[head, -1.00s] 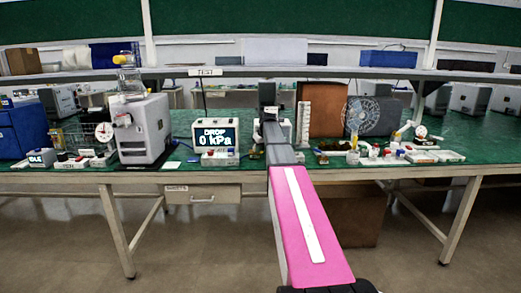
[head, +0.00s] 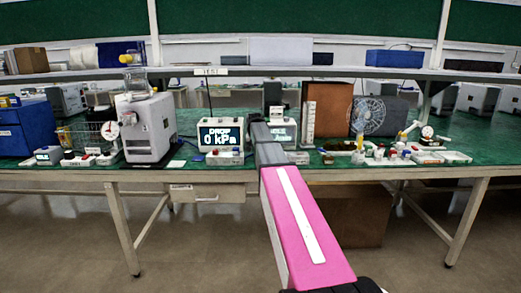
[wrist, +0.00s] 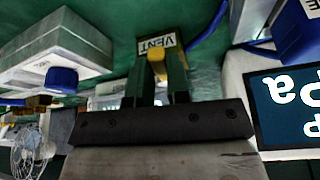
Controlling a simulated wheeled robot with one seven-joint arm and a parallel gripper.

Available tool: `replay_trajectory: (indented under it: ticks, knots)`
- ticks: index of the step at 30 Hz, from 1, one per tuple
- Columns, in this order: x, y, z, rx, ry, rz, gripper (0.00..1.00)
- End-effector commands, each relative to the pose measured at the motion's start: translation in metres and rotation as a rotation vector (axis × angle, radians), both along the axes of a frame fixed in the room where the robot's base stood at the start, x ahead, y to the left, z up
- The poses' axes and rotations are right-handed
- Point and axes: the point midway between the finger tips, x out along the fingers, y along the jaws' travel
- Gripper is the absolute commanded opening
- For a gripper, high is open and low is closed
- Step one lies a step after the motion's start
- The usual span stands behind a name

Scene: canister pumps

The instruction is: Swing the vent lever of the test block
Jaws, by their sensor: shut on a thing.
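The vent lever (wrist: 158,66) is a small yellow piece on the test block (wrist: 175,45), beside its VENT label, in the wrist view. My gripper (wrist: 162,73) has its two dark fingers on either side of the lever and is shut on it. The fingers cover part of the lever, so its full angle is hard to read. In the head view, my arm hides the gripper and the lever. The display (head: 220,134) beside the arm reads DROP 0 kPa; part of it also shows inverted in the wrist view (wrist: 290,105).
A grey canister machine (head: 150,130) stands left of the display. A brown box (head: 327,108), a round fan guard (head: 366,116) and several small fittings (head: 385,152) are to the right. In the wrist view, a pale box with a blue cap (wrist: 62,78) and blue hoses are close to the fingers.

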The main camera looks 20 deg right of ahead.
Motion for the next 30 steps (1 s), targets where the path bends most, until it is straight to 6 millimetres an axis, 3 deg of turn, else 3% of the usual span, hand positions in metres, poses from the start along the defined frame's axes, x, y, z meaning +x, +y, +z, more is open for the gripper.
replay_trajectory:
  ticks: [12, 30]
  knots:
    - [0.01, 0.014, 0.0, 0.001, 0.001, -0.273, 0.0]
    - [0.012, 0.017, 0.0, 0.002, 0.0, -0.354, 0.0]
